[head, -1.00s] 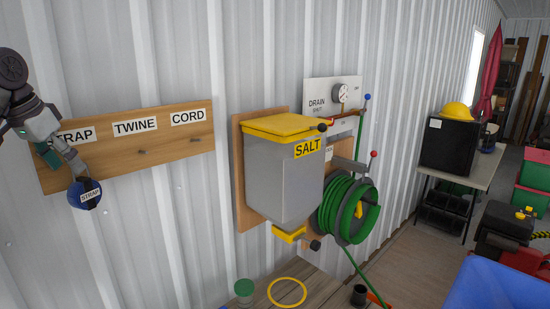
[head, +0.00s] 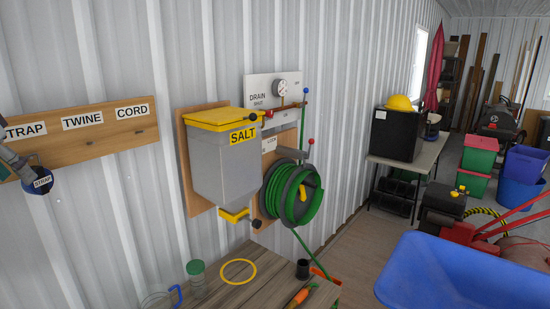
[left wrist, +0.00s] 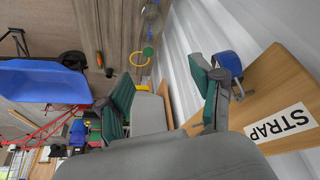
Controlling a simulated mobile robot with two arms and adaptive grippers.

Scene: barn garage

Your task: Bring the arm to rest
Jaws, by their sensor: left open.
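My left gripper (head: 14,160) shows at the left edge of the head view, partly cut off. In the left wrist view (left wrist: 168,75) its two teal-padded fingers are apart, with nothing between them. A blue strap roll (head: 41,181) with a STRAP tag hangs below the STRAP label on the wooden board (head: 100,143). In the left wrist view the roll (left wrist: 229,63) is at the board, just beyond one finger and outside the gap. Whether that finger touches it I cannot tell. My right gripper is not in view.
A grey salt bin (head: 222,170) with a yellow lid and a green hose reel (head: 291,195) are on the wall. A wooden bench top (head: 245,285) holds a yellow ring (head: 238,271) and a jar (head: 196,275). A blue tub (head: 450,275) stands at the lower right.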

